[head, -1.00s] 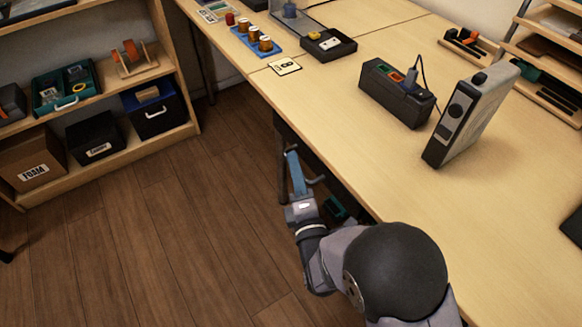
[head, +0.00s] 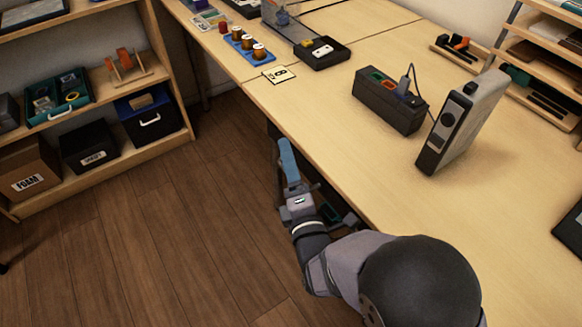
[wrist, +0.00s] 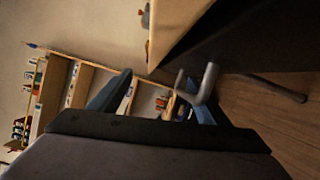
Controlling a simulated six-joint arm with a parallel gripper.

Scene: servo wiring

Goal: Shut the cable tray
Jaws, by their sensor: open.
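My gripper (head: 289,166) is beside the front edge of the desk, over the floor. In the head view its blue fingers point away from me and overlap each other. In the wrist view my gripper (wrist: 155,88) has its fingers wide apart, with nothing held between them. A grey bent bar (wrist: 208,84), perhaps a handle, shows close to the right finger; I cannot tell whether they touch. A dark part with a green inside (head: 330,212) shows just below the desk edge, beside my wrist. It may be the cable tray, which is mostly hidden by the desk and my arm.
The desk (head: 310,110) holds a black power box (head: 390,100), a leaning grey unit (head: 462,120), a black tray (head: 322,53) and spools on a blue rack (head: 247,45). A shelf with bins (head: 85,140) stands at left. The wooden floor (head: 170,230) between is clear.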

